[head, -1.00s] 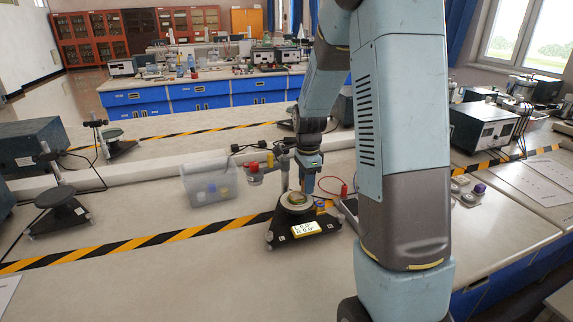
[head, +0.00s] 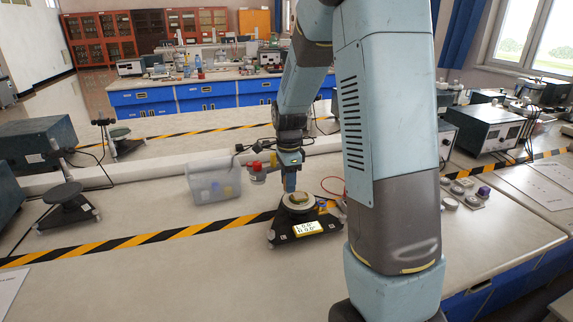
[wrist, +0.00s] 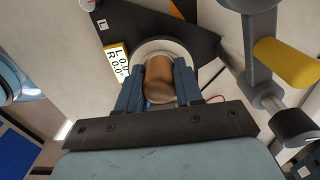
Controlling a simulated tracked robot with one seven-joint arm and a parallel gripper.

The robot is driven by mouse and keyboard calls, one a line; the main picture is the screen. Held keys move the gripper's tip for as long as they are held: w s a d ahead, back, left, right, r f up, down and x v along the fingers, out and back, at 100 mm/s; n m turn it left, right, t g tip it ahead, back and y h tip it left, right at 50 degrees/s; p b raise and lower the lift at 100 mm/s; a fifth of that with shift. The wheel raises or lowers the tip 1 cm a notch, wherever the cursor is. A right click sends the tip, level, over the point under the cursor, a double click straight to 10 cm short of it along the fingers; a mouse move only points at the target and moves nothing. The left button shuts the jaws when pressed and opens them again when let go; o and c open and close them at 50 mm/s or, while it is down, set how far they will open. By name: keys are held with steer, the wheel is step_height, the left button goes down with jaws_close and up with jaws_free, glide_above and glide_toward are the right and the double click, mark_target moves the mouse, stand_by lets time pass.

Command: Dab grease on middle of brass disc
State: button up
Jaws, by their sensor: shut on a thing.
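A round stage (head: 300,205) with a pale rim sits on a black three-cornered base (head: 290,235) with a white readout plate. A small brass-green disc (head: 303,198) shows inside the rim in the head view. My gripper (head: 290,188) is low, at the stage's far left side in that picture. In the wrist view, my gripper (wrist: 160,88) is shut on a brown cylinder (wrist: 159,78) between its two blue fingers. The pale rim (wrist: 140,54) shows behind the cylinder, which hides the stage's middle. I cannot tell whether the cylinder touches the disc, and no grease is clearly visible.
A clear bin (head: 214,182) stands left of the stage.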

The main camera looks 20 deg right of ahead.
steer(key=shift+r, duration=3.1)
